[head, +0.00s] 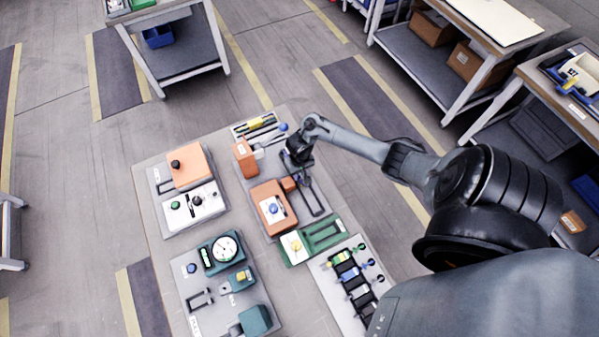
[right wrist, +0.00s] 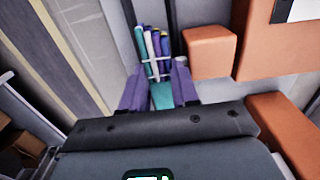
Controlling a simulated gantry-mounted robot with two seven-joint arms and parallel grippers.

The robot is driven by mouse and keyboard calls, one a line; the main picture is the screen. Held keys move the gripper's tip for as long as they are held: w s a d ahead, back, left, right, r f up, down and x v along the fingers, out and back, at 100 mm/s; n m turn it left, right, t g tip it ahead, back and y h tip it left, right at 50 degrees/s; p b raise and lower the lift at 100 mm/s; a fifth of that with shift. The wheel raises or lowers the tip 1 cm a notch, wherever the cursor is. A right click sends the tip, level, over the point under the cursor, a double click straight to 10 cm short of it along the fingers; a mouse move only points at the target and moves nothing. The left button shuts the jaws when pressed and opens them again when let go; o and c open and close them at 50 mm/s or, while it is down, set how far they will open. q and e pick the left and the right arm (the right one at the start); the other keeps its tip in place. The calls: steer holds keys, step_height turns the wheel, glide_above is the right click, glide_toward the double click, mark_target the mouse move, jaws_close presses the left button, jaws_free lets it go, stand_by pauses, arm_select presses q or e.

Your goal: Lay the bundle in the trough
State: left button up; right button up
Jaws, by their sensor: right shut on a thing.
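The bundle (right wrist: 152,45) shows in the right wrist view as several thin teal, purple and dark blue rods held by pale ties. My right gripper (right wrist: 159,88) is shut on its near end, with a purple pad on each side. In the head view my right gripper (head: 300,173) is over the upper right of the table, and the bundle is mostly hidden there. A dark, narrow rectangular frame (head: 321,206) lies just below the gripper in that view; it may be the trough. I cannot tell whether the bundle touches it. My left gripper is out of view.
An orange block with a white panel (head: 258,200) stands left of the frame. A tray with yellow and dark bars (head: 246,128) lies at the table's top edge. A green holder (head: 326,235) and a rack with several coloured pieces (head: 340,256) lie below.

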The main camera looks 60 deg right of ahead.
steer(key=shift+f, duration=0.55)
stand_by(0.4)
steer(key=o, duration=0.8)
steer(key=shift+o, duration=1.2)
steer(key=shift+s+d, duration=0.1)
steer(key=shift+d, duration=0.05)
